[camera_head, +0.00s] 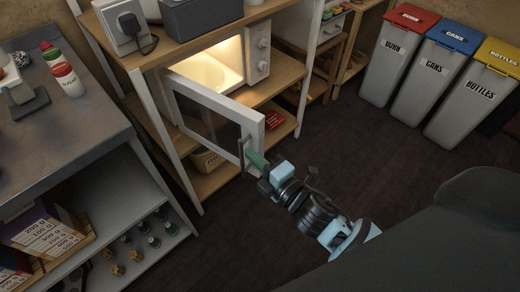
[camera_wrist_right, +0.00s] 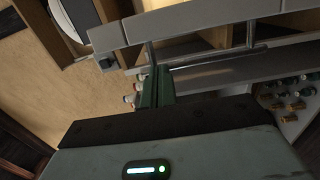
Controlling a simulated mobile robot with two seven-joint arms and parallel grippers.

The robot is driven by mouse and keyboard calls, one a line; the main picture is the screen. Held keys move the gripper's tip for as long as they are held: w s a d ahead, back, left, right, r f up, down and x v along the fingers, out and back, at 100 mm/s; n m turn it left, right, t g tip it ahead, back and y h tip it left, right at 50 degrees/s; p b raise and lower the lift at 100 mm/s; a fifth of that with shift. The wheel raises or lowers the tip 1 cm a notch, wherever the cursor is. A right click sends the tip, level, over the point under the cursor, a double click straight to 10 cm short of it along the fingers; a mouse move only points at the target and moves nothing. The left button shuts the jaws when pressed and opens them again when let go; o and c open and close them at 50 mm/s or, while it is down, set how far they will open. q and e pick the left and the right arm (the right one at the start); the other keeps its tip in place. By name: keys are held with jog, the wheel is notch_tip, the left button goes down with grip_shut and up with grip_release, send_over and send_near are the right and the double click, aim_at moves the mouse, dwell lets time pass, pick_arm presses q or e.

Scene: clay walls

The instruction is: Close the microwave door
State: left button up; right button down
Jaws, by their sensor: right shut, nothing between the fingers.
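The white microwave (camera_head: 258,52) stands on a wooden shelf with its lit interior showing. The fingers also show in the right wrist view (camera_wrist_right: 157,88), near a pale bar across the top. I cannot tell whether they touch the door. My left gripper is not in view.
A grey counter (camera_head: 60,120) with bottles stands at the left. Waste bins with red (camera_head: 410,17), blue (camera_head: 455,36) and yellow lids (camera_head: 500,55) stand at the back right. The dark floor (camera_head: 330,140) between the shelf and bins is clear.

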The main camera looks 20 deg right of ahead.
jog(key=shift+w+d, duration=0.3)
jog(key=shift+d, duration=0.2)
jog(key=shift+w+d, duration=0.3)
jog(key=shift+d, duration=0.2)
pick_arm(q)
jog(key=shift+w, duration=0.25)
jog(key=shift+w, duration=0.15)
pick_arm(e)
jog(key=shift+d, duration=0.1)
